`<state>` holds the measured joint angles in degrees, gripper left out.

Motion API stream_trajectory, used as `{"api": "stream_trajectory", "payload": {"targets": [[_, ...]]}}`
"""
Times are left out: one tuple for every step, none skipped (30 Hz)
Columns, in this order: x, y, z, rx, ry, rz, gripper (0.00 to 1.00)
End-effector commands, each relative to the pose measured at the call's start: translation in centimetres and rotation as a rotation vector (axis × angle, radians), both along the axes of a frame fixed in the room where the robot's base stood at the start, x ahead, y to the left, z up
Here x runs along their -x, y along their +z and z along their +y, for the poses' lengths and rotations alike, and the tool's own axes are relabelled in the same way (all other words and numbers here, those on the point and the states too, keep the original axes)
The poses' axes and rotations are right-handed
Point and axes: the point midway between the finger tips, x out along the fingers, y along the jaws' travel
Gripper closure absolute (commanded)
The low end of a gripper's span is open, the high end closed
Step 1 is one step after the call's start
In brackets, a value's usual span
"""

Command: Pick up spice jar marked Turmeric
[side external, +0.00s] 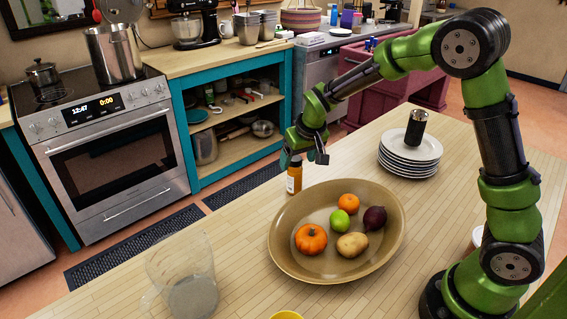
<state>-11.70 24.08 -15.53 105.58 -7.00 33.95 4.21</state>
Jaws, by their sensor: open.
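A small orange jar (294,178) stands upright on the wooden table near its far edge, just behind the large tan bowl. Its label is too small to read, so I cannot tell whether it says Turmeric. My gripper (305,155) is open and points down at the jar's top. One finger is close to the jar's upper part and the other is to its right. I cannot tell whether they touch it.
The tan bowl (285,255) holds a pumpkin, a lime, an orange, a potato and an onion. A stack of white plates (408,160) bears a black cylinder (416,127). A clear pitcher (187,275) stands front left. Table left of the jar is bare.

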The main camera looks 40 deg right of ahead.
Motion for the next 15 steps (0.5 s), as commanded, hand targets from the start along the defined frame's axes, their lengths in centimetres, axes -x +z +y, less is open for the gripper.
{"api": "stream_trajectory", "payload": {"targets": [[-0.2,-0.5,-0.1,0.0,0.0,0.001,0.26],[-0.3,-0.7,-0.1,-0.001,-0.001,0.001,0.26],[-0.3,-0.9,-0.1,-0.002,-0.001,0.001,0.26],[-0.4,-1.0,-0.1,-0.001,-0.001,0.0,0.26],[-0.5,-1.1,-0.1,-0.001,0.0,0.0,0.26],[-0.5,-1.4,-0.2,-0.001,0.0,0.0,0.26],[-0.6,-1.8,-0.2,0.0,0.0,0.001,0.26],[-0.7,-2.2,-0.3,-0.001,-0.001,0.002,0.26],[-0.9,-2.8,-0.4,-0.001,-0.001,0.002,0.26],[-1.0,-3.3,-0.5,-0.001,-0.001,0.003,0.26],[-1.2,-3.7,-0.6,0.0,-0.001,0.003,0.26],[-1.4,-4.3,-0.7,0.0,-0.001,0.002,0.26],[-1.6,-4.7,-0.7,0.0,-0.001,0.003,0.26],[-1.7,-5.0,-0.7,-0.001,-0.001,0.002,0.26],[-1.9,-5.3,-0.8,0.0,0.0,0.001,0.26]]}}
